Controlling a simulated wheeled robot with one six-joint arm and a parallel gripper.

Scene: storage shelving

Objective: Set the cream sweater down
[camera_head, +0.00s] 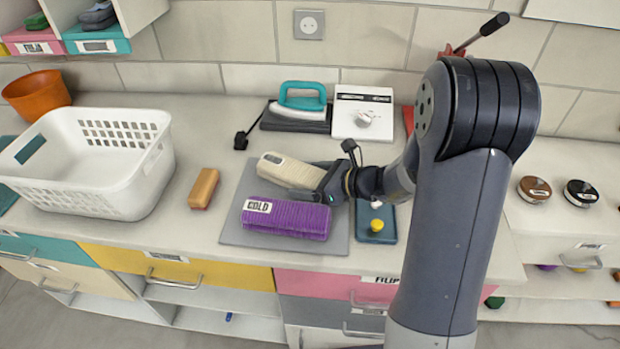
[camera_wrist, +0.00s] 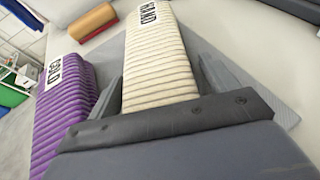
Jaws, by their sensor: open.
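The cream sweater (camera_head: 287,169) is a folded, ribbed block with a label on its far end. It lies on the grey mat (camera_head: 240,232), behind the purple sweater (camera_head: 287,218) labelled COLD. In the wrist view the cream sweater (camera_wrist: 155,60) shows a label reading HAND and runs in between my fingers. My gripper (camera_head: 325,180) is at the right end of the cream sweater with its jaws open, one finger on each side. The wrist view shows both fingers of my gripper (camera_wrist: 160,80) beside the sweater. The purple sweater (camera_wrist: 65,110) stands to the left there.
A white laundry basket (camera_head: 90,165) stands at the left, with a tan brush-like block (camera_head: 204,188) between it and the mat. A teal iron (camera_head: 300,105) and a white box with a dial (camera_head: 362,115) stand behind. A blue-grey pad (camera_head: 376,225) lies right of the mat.

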